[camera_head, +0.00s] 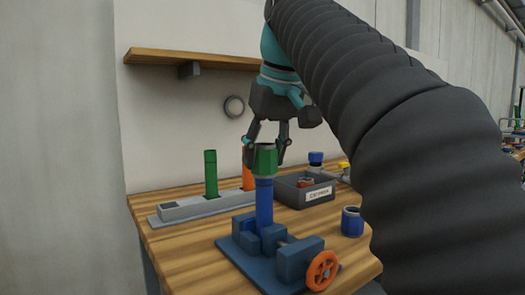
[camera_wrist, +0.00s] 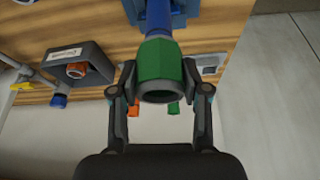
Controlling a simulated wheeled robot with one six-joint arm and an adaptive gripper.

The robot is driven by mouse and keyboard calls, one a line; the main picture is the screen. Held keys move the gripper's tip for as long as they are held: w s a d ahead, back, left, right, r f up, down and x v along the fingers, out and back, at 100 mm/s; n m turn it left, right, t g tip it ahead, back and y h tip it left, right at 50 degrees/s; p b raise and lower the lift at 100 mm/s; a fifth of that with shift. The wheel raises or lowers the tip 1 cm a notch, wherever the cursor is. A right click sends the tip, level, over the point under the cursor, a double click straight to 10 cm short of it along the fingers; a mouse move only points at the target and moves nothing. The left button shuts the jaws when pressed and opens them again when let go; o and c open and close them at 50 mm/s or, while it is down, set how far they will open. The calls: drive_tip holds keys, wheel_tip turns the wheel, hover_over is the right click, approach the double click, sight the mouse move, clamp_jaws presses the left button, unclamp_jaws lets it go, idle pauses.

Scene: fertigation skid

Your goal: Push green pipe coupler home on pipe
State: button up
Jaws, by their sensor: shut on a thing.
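The green pipe coupler (camera_head: 265,160) sits at the top of the upright blue pipe (camera_head: 264,203), which stands in a blue vise (camera_head: 268,246) with an orange handwheel. My gripper (camera_head: 265,157) comes from above with one finger on each side of the coupler, shut on it. In the wrist view, the fingers flank the coupler (camera_wrist: 160,72), its open end faces the camera, and the blue pipe (camera_wrist: 165,18) runs into its far end. How deep the pipe sits inside the coupler is hidden.
A grey rack (camera_head: 185,206) with upright green (camera_head: 210,173) and orange pipes stands behind left. A labelled grey bin (camera_head: 303,190) holds an orange fitting, with blue and yellow fittings behind it. A loose blue coupler (camera_head: 352,221) stands at right. A shelf (camera_head: 190,58) hangs above.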

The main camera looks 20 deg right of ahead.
drive_tip(key=shift+f, duration=0.65)
idle(1.4)
drive_tip(key=o, duration=1)
drive_tip(key=shift+c, duration=0.2)
drive_tip(key=shift+r+p, duration=1.2)
drive_tip(key=shift+r, duration=1.05)
drive_tip(key=o, duration=0.6)
drive_tip(key=shift+c, duration=0.2)
